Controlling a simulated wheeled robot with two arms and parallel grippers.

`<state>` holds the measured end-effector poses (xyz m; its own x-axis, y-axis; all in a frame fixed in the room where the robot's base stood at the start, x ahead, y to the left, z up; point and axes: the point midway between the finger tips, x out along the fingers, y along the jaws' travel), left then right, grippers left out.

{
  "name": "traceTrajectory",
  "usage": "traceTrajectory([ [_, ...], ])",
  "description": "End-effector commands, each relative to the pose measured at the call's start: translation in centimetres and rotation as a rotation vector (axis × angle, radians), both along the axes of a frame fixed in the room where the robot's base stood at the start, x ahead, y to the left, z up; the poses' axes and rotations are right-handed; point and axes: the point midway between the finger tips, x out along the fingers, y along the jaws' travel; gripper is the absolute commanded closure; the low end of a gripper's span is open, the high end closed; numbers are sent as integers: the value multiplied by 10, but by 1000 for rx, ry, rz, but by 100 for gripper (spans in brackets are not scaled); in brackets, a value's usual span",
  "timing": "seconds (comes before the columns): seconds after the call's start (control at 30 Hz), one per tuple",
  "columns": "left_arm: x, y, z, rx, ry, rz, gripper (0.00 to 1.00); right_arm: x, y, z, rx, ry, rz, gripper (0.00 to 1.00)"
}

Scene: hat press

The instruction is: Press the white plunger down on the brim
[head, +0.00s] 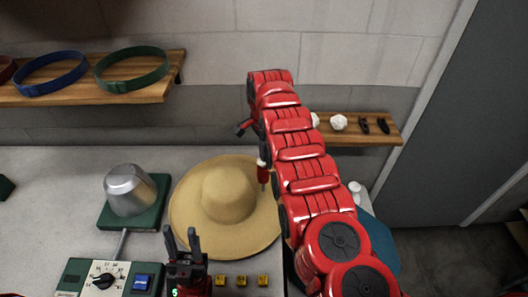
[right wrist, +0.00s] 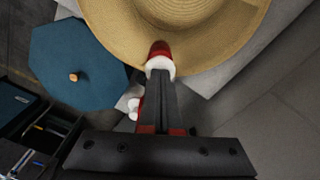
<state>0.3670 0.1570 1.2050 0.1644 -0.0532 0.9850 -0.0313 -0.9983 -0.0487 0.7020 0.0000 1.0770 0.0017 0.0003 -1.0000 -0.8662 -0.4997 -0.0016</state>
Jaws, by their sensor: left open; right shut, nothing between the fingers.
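The straw hat (head: 228,190) lies on the counter, and its brim also shows in the right wrist view (right wrist: 215,45). A small red tool (head: 263,175) with a white plunger (head: 263,163) on top stands roughly upright at the brim's right side. In the right wrist view the white plunger (right wrist: 161,67) is just beyond the tips of my right gripper (right wrist: 160,78), which is shut and empty; I cannot tell whether they touch. In the head view my right arm mostly hides that gripper. My left gripper (head: 182,236) is open and empty at the brim's lower left.
A metal hat form (head: 129,190) on a green base and a control box (head: 107,278) with a dial stand left of the hat. A blue disc (right wrist: 75,65) lies beside the hat. Belts (head: 132,70) rest on the left wall shelf. The counter's far left is mostly clear.

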Motion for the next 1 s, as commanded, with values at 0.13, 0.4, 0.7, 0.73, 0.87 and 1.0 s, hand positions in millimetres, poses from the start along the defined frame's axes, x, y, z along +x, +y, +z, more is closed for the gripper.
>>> traceTrajectory([
  [0.13,0,0,0,0,0,0,57,-1,0,-1,-1,3,0,100],
  [0.4,0,0,-2,0,0,0,57,-1,0,-2,-1,3,1,100],
  [0.7,0,0,-5,0,0,0,57,-1,0,-4,-2,5,1,100],
  [0.73,0,0,-6,0,0,0,57,-1,0,-4,-2,5,1,100],
  [0.87,0,0,-7,0,0,0,57,-2,0,-5,-1,6,1,100],
  [1.0,0,0,-8,0,0,0,57,-2,0,-6,-2,8,1,100],
])
